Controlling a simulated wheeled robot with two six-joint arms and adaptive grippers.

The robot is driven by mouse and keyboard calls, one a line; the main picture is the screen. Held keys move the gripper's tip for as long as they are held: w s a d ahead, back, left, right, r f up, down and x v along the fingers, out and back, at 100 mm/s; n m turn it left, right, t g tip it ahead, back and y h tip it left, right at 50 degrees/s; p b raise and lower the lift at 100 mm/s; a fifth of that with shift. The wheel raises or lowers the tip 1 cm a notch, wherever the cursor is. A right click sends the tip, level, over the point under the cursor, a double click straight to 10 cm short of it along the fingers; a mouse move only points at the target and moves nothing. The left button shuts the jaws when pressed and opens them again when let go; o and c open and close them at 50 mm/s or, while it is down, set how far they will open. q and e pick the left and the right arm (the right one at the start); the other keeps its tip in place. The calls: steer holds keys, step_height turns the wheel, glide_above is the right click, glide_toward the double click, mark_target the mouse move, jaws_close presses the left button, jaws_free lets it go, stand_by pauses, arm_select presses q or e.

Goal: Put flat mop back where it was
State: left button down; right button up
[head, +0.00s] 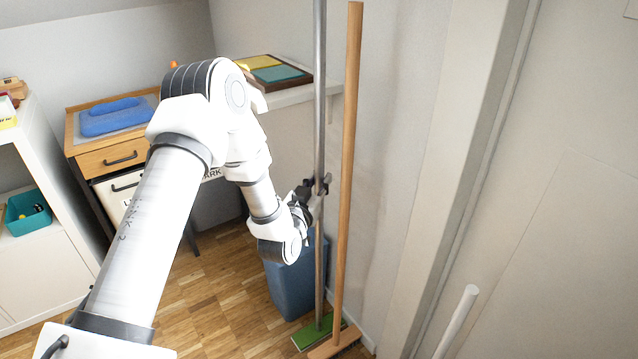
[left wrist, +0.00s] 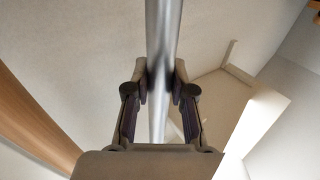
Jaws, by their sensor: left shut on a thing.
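The flat mop has a long grey metal pole (head: 320,90) and a flat green head (head: 313,333) at floor level. It stands nearly upright beside the wall; I cannot tell whether the head touches the floor. My left gripper (head: 313,190) is shut on the pole partway up. In the left wrist view the pole (left wrist: 163,40) runs between the two fingers of the left gripper (left wrist: 160,85). My right gripper is not in view.
A wooden broom (head: 349,130) stands upright close on the right of the mop. A blue bin (head: 290,285) is just behind it at left. A drawer cabinet (head: 112,160) and white shelf (head: 45,270) stand at left. A white rod (head: 457,320) is at lower right.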

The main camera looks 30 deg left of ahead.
arm_select(q)
steer(key=c, duration=1)
jaws_free()
steer(key=shift+s, duration=0.15)
steer(key=p+v, duration=0.2)
steer(key=v, duration=0.9)
steer(key=s+d+f+m+g+h, duration=0.1)
steer(key=s+d+f+g, duration=0.25)
steer(key=f, duration=0.35)
steer(key=s+d+f+g+h, duration=0.2)
steer(key=s+d+f+g, duration=0.15)
steer(key=f, duration=0.35)
steer(key=s+d+f+m+g+h, duration=0.1)
steer(key=s+d+f+g, duration=0.2)
steer(key=f, duration=0.4)
steer(key=s+d+f+g, duration=0.1)
steer(key=s+f+g, duration=0.25)
steer(key=s, duration=0.45)
steer(key=s+d+f+g, duration=0.1)
steer(key=s+f+g, duration=0.3)
steer(key=s, duration=0.5)
step_height(320, 180, up, 26)
steer(key=p, duration=2.4)
steer(key=shift+w, duration=0.3)
